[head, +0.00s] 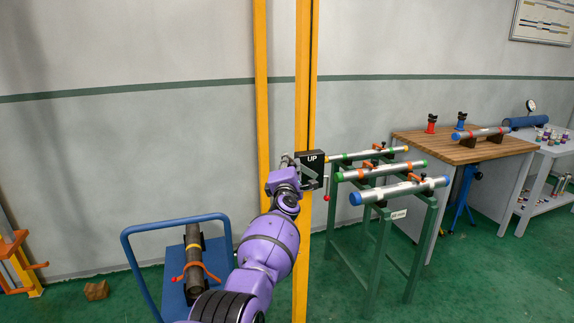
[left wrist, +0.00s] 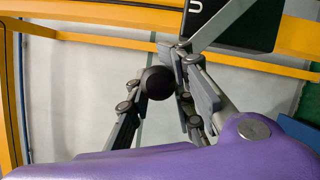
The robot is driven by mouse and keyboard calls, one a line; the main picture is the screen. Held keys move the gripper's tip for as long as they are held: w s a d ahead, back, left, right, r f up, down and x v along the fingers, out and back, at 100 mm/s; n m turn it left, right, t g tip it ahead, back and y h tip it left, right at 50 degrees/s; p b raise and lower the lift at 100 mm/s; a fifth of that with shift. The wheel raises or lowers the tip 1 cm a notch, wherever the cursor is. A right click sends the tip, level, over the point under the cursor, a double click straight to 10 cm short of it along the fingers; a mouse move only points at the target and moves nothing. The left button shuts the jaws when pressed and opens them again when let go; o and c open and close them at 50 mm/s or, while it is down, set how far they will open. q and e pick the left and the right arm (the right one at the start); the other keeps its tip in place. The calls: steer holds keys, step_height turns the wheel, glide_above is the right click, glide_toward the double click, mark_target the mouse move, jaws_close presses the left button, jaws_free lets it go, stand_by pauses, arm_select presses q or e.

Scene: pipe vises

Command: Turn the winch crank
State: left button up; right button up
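The winch is a black box (head: 311,157) marked "UP" on a yellow post. A grey crank arm (left wrist: 222,22) runs across the left wrist view in front of the black box (left wrist: 240,25). The crank's dark round handle (left wrist: 158,82) is seen end-on. My left gripper (head: 290,163) is at the left side of the box. In the left wrist view my left gripper (left wrist: 157,84) has one finger on each side of the handle and appears closed on it. The exact finger contact is partly hidden. My right gripper is not in view.
A lever with a red knob (head: 326,198) hangs right of the post. A green stand (head: 378,225) with several capped pipes is to the right, near a wooden workbench (head: 460,150). A blue cart (head: 155,226) with a dark pipe (head: 194,262) stands left of my arm.

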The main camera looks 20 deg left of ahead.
arm_select(q)
steer(key=o, duration=0.4)
steer(key=shift+d+f, duration=0.2)
steer(key=shift+d, duration=0.15)
steer(key=shift+a, duration=0.1)
steer(key=shift+s+r, duration=0.1)
steer(key=shift+s+d, duration=0.25)
steer(key=shift+s, duration=0.2)
steer(key=v, duration=1)
steer(key=shift+s, duration=0.4)
